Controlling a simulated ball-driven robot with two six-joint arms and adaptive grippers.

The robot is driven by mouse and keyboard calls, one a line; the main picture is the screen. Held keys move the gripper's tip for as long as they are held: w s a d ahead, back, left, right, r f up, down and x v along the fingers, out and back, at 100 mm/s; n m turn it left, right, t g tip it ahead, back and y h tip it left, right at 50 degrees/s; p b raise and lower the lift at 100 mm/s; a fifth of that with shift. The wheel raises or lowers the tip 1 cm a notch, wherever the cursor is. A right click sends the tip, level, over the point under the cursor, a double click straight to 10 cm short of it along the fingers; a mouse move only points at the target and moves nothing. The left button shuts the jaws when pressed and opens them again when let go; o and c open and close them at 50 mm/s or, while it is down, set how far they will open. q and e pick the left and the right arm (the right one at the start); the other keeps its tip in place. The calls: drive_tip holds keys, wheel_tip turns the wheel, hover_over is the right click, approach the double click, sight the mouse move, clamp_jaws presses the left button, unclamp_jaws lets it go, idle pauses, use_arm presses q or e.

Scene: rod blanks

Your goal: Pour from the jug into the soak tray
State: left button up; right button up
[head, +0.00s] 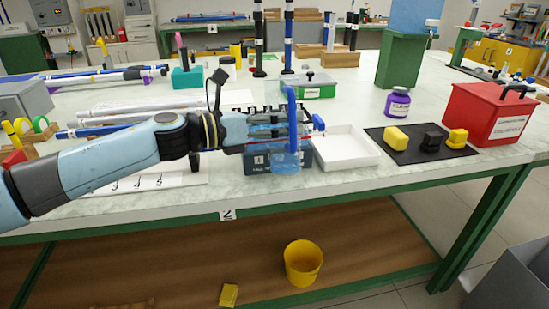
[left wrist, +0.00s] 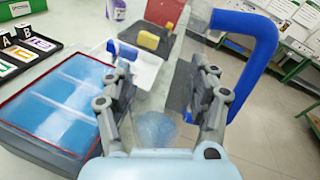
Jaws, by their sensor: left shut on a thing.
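The jug (head: 286,163) is clear with a blue handle (head: 291,100). It hangs at the front edge of the bench, left of the white soak tray (head: 345,147). My left gripper (head: 284,131) is shut on the jug. In the left wrist view the blue handle (left wrist: 262,45) rises to the right of the fingers, and pale blue shows low between them. The soak tray (left wrist: 146,75) lies beyond the fingers there, partly hidden by one. The tray's visible floor looks white and bare. I cannot tell the jug's exact tilt. My right gripper is out of view.
A dark blue compartment box (head: 262,163) sits behind and left of the jug. Right of the tray are a black mat (head: 455,153) with yellow and black blocks, a purple-labelled bottle (head: 397,103) and a red box (head: 490,115). A yellow bucket (head: 303,264) stands below.

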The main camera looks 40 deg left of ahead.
sight(269, 99)
use_arm(q)
drive_tip(key=shift+w+a+f+b, duration=0.1)
drive_tip(key=shift+f+b, duration=0.3)
drive_tip(key=shift+b, duration=0.05)
drive_tip(key=shift+w+a+r+m+b, duration=0.1)
drive_tip(key=shift+r+m+b, duration=0.1)
drive_tip(key=shift+m+b, duration=0.15)
drive_tip(key=shift+r, duration=0.1)
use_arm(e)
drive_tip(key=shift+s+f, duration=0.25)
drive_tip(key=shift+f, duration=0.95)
use_arm(q)
drive_tip(key=shift+r, duration=0.15)
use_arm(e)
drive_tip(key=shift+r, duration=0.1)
use_arm(q)
wheel_tip(269, 99, up, 5)
drive_tip(key=p, duration=0.5)
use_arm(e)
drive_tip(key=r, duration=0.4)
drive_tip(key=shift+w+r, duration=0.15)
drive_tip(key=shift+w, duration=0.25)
use_arm(q)
drive_tip(key=shift+f, duration=0.25)
